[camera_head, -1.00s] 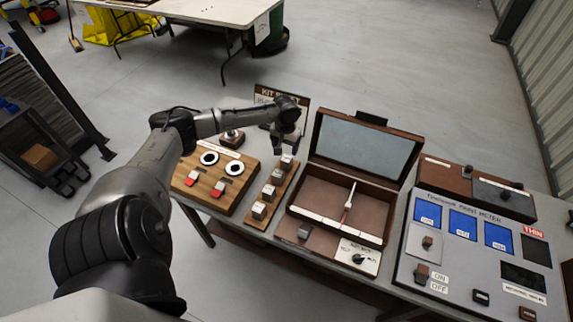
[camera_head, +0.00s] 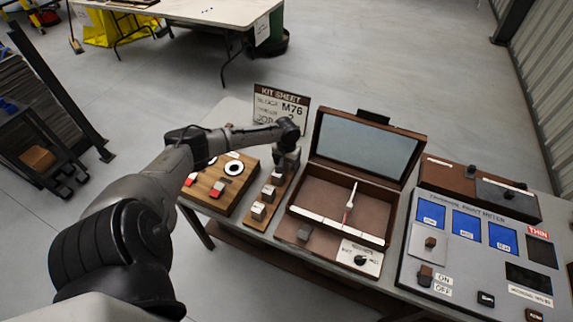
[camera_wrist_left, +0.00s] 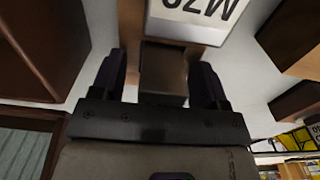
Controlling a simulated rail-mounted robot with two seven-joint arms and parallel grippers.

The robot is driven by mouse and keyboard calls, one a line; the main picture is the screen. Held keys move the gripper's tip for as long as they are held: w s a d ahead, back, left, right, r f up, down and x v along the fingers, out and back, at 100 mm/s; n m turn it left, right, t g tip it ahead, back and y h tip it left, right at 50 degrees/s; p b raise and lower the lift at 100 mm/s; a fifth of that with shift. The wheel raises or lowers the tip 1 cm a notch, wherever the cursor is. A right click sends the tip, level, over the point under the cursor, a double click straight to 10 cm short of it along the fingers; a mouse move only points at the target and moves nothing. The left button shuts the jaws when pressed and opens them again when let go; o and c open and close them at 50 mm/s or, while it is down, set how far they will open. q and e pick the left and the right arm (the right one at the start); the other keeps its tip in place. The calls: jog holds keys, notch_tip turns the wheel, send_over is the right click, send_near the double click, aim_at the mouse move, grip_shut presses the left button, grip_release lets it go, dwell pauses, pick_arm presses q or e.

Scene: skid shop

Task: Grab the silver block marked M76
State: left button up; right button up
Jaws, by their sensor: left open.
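Several small silver-grey blocks stand in a row on a narrow wooden rack, the nearer ones being a near block (camera_head: 258,211), a second block (camera_head: 268,194) and a third block (camera_head: 277,178). My left gripper (camera_head: 287,165) is over the far end of the row, pointing down. In the left wrist view, its two open fingers (camera_wrist_left: 163,85) stand on either side of a grey block (camera_wrist_left: 164,70), with no clear contact. A white label (camera_wrist_left: 200,12) reading about M76, partly cut off, lies just beyond that block. My right gripper is not in view.
A kit sheet sign (camera_head: 282,105) reading M76 stands behind the rack. A wooden board (camera_head: 222,190) with white rings is to its left. An open brown case (camera_head: 318,190) is close on the right, with a grey meter panel (camera_head: 460,270) further right.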

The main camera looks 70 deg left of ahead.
pick_arm(q)
jog(key=shift+c, duration=0.4)
jog(key=c, duration=1)
jog(key=shift+c, duration=0.2)
